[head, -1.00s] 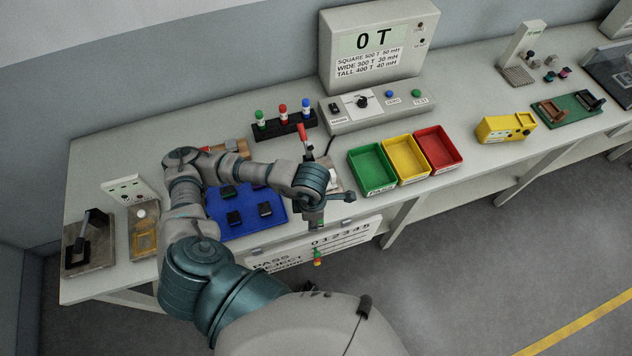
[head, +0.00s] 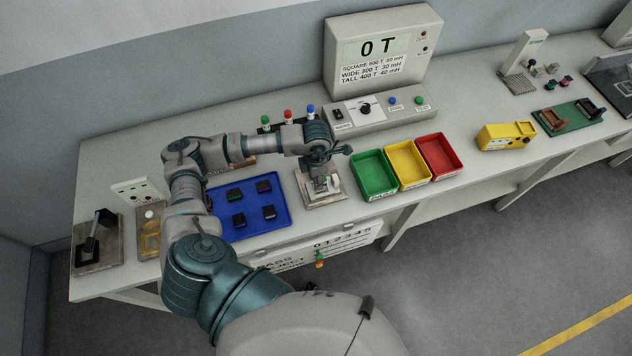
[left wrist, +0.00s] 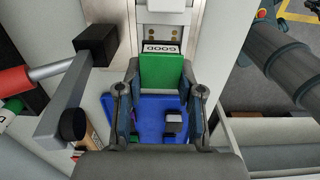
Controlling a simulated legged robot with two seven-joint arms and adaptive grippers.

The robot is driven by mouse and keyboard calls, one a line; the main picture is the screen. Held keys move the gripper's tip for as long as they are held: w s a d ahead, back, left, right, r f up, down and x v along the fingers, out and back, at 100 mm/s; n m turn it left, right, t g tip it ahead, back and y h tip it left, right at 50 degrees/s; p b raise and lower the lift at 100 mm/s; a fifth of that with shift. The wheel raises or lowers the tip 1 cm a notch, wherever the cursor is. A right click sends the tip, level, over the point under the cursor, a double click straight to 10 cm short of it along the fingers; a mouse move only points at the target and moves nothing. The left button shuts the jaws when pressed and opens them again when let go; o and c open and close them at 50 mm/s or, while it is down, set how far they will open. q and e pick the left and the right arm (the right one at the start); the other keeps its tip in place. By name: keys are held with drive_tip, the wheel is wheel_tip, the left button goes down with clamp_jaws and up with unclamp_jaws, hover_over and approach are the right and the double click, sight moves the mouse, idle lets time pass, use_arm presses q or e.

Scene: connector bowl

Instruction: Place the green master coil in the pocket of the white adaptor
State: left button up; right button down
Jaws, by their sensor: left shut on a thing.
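My left gripper (head: 323,176) is above the pale fixture at the front of the bench, left of the coloured bins. In the left wrist view it (left wrist: 160,92) is shut on the green master coil (left wrist: 162,72), a green block with a white GOOD label at its far edge. The white adaptor (head: 314,192) appears to be on the fixture, mostly covered by the gripper. Its pocket is hidden, and I cannot tell whether the coil touches it. My right gripper is out of view.
A blue tray (head: 261,220) with several dark coils lies left of the fixture. Green (head: 372,172), yellow (head: 408,165) and red (head: 439,153) bins stand close on the right. The tester (head: 381,110) stands behind.

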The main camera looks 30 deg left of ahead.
use_arm(q)
wheel_tip(320, 180, down, 3)
drive_tip(key=shift+f+p, duration=0.1)
drive_tip(key=shift+p, duration=0.25)
drive_tip(key=shift+f, duration=0.1)
drive_tip(key=shift+s+f+b, duration=0.1)
drive_tip(key=shift+f+b, duration=0.2)
drive_tip(key=shift+b, duration=0.1)
drive_tip(key=o, duration=1.2)
drive_tip(key=shift+s+d, duration=0.15)
drive_tip(key=shift+f, duration=0.1)
drive_tip(key=shift+w, duration=0.2)
